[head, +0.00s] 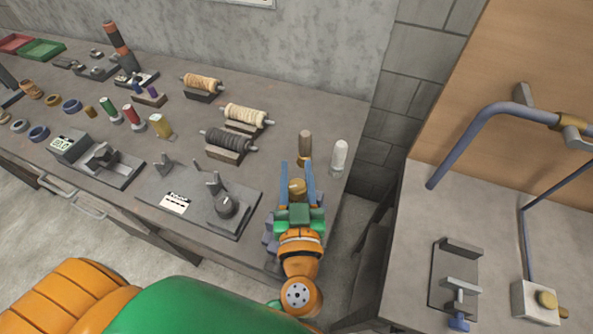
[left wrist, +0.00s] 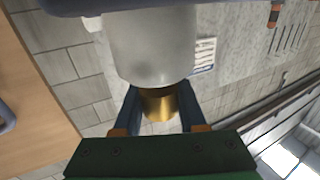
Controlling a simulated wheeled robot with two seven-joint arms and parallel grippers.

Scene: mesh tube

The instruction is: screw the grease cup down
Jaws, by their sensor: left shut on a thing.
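My left gripper (head: 297,172) is over the right end of the left-hand bench. Its blue fingers are shut on a small brass-coloured cylinder (head: 297,188). In the left wrist view, the brass cylinder (left wrist: 159,105) sits between the two fingers, and a large pale, round-ended cylinder (left wrist: 148,45) overlaps its far end. I cannot tell whether these two touch. I cannot tell which brass piece is the grease cup. My right gripper is not in view.
A brown post (head: 305,146) and a white round-topped cylinder (head: 339,158) stand just beyond the gripper. Wound rollers (head: 229,139) and metal fixtures (head: 225,206) fill the bench to the left. A gap separates the benches. A bent pipe (head: 462,139) rises over the right table.

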